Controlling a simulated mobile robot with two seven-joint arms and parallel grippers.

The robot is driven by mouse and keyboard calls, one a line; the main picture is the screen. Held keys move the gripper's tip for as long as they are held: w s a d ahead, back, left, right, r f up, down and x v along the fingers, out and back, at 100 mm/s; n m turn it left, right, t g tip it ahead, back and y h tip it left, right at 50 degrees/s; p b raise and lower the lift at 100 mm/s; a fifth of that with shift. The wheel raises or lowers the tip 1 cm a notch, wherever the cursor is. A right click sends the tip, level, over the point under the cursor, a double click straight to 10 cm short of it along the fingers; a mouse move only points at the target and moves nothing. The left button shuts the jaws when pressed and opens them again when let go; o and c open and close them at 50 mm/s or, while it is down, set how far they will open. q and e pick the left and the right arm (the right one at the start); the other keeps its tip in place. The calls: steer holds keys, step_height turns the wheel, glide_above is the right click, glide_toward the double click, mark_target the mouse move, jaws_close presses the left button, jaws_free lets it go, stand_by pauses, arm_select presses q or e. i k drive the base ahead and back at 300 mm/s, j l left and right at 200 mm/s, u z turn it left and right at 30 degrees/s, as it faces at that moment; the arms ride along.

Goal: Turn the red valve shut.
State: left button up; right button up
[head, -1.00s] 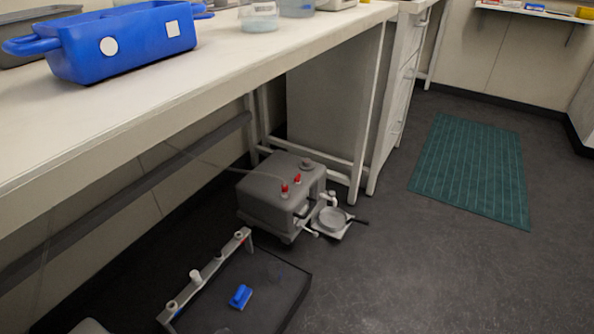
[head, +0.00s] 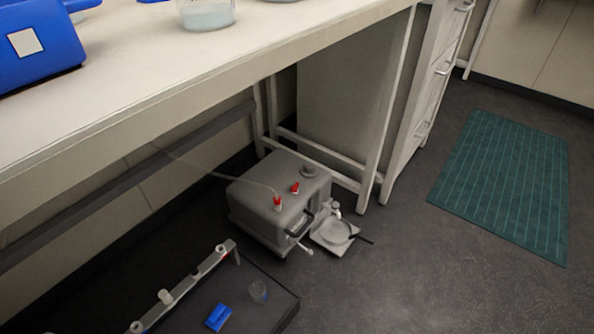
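A grey box-shaped unit (head: 262,215) stands on the floor under the bench. Two small red fittings show on its top: one near the front corner (head: 277,202), where a thin clear tube meets it, and one further back (head: 295,188). A low rail (head: 190,280) with several pale knobs lies in front; a small red mark shows near its far end. I cannot tell which red part is the valve, nor whether it is open or shut. Neither of my grippers is in view.
The bench (head: 200,90) overhangs the unit, with a bench leg (head: 385,120) to its right. A white tray with a round dish (head: 337,233) sits beside the unit.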

mark_target(295, 188)
steer(key=i+l+u, duration=0.1)
steer(key=i+l, duration=0.15)
steer(key=i+l+u, duration=0.1)
steer(key=l, duration=0.25)
steer(key=i+l, duration=0.35)
steer(key=i+l+u, duration=0.25)
steer(key=i+l, duration=0.15)
steer(key=l, duration=0.25)
steer(key=i+l+u, duration=0.1)
steer(key=l, duration=0.25)
steer(key=i+l, duration=0.25)
steer(key=l, duration=0.15)
steer(key=i+l+u, duration=0.15)
steer(key=l, duration=0.25)
